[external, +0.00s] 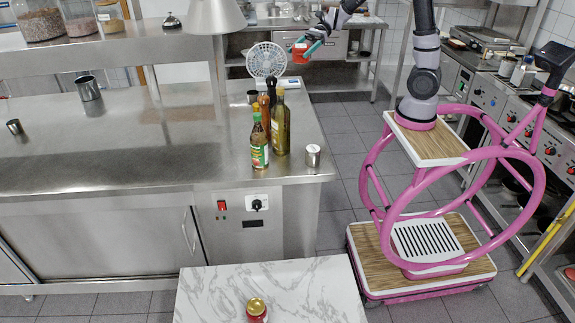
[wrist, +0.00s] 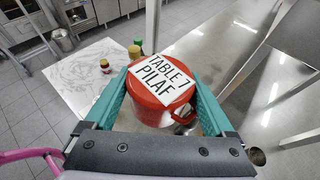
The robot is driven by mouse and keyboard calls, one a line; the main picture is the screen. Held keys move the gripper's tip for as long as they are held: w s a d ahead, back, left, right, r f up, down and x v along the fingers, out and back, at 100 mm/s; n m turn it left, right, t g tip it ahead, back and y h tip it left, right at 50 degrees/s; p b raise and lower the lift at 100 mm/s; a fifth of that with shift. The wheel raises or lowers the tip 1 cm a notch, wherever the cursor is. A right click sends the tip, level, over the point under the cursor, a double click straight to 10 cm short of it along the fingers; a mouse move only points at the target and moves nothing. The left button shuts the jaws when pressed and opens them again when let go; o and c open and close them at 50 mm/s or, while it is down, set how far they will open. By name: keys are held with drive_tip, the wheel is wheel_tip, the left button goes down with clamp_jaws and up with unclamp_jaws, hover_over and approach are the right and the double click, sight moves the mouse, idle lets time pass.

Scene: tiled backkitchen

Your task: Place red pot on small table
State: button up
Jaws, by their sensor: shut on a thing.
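The red pot (external: 299,53) is between the teal fingers of my gripper (external: 309,48) at the upper middle of the external view, held up in the air near the far end of the steel counter. In the wrist view the red pot (wrist: 150,107) carries a white card reading "TABLE 7 PILAF" on its top. My gripper (wrist: 160,90) is shut on it, one finger on each side. The small table (external: 320,290) has a white marble top and stands at the bottom of the external view, well away from the pot. It also shows at the left of the wrist view (wrist: 62,78).
A jar with a yellow lid (external: 257,310) stands on the small table. Much of the marble top is bare.

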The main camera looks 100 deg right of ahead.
sight(301, 46)
wheel_tip(301, 46, up, 4)
drive_tip(key=shift+f, duration=0.2)
drive_tip(key=w+a+n+g+y, duration=0.1)
drive_tip(key=w+a, duration=0.4)
drive_tip(key=a, duration=0.5)
drive_tip(key=w+a+f+n+g+y, duration=0.1)
drive_tip(key=w+a, duration=0.3)
drive_tip(key=a, duration=0.6)
drive_tip(key=w+a+n+g+y, duration=0.15)
drive_tip(key=w+a, duration=0.35)
drive_tip(key=a, duration=0.5)
drive_tip(key=s+a+n+g, duration=0.1)
drive_tip(key=s+a, duration=0.2)
drive_tip(key=a, duration=0.9)
drive_tip(key=s+a+n, duration=0.1)
drive_tip(key=s+a, duration=0.1)
drive_tip(key=a, duration=0.9)
drive_tip(key=s+a+n+g, duration=0.1)
drive_tip(key=s+a, duration=0.2)
drive_tip(key=a, duration=0.9)
drive_tip(key=shift+m+y, duration=0.25)
drive_tip(key=shift+y, duration=0.1)
drive_tip(key=f, duration=6.6)
drive_tip(key=shift+w+d+f, duration=0.1)
drive_tip(key=shift+w+d, duration=0.1)
drive_tip(key=shift+w, duration=0.05)
drive_tip(key=shift+f, duration=0.15)
drive_tip(key=o, duration=1.4)
